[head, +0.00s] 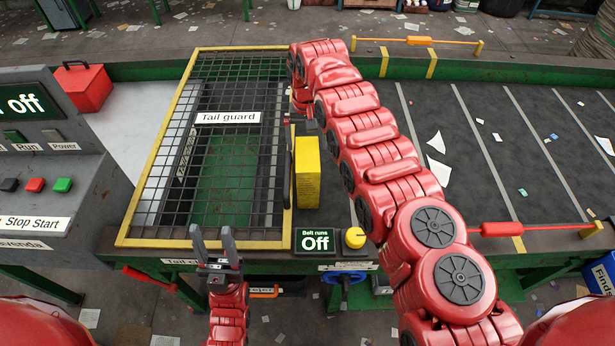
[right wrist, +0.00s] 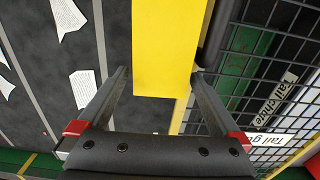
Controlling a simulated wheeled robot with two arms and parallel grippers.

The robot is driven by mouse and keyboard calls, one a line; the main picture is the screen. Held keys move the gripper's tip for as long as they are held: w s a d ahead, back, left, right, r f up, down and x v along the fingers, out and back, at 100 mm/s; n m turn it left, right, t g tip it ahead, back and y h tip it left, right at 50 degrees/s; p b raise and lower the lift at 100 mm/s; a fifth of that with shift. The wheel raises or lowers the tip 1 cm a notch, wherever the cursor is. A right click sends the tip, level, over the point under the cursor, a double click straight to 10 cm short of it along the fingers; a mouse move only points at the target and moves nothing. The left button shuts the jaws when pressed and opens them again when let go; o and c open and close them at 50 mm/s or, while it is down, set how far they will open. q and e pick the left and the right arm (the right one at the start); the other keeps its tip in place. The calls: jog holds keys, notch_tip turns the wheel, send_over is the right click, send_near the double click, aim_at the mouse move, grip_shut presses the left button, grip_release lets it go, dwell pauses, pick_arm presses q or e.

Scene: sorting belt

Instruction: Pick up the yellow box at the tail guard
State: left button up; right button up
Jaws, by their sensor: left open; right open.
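The yellow box (head: 307,172) stands on the dark belt right beside the right edge of the tail guard (head: 122,232), a wire mesh cover with a yellow frame. My right gripper (head: 305,122) is at the far end of the box, partly hidden by my arm. In the right wrist view its open fingers (right wrist: 160,74) lie to either side of the yellow box (right wrist: 166,45); I cannot tell whether they touch it. My left gripper (head: 228,232) is open and empty, pointing up in front of the guard's near edge.
A control panel (head: 35,170) and a red toolbox (head: 84,87) are on the left. A "Belt runs Off" sign (head: 314,241) and a yellow knob (head: 354,238) sit at the near belt edge.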

grip_shut()
dwell(0.3)
jog(key=shift+r, duration=0.1)
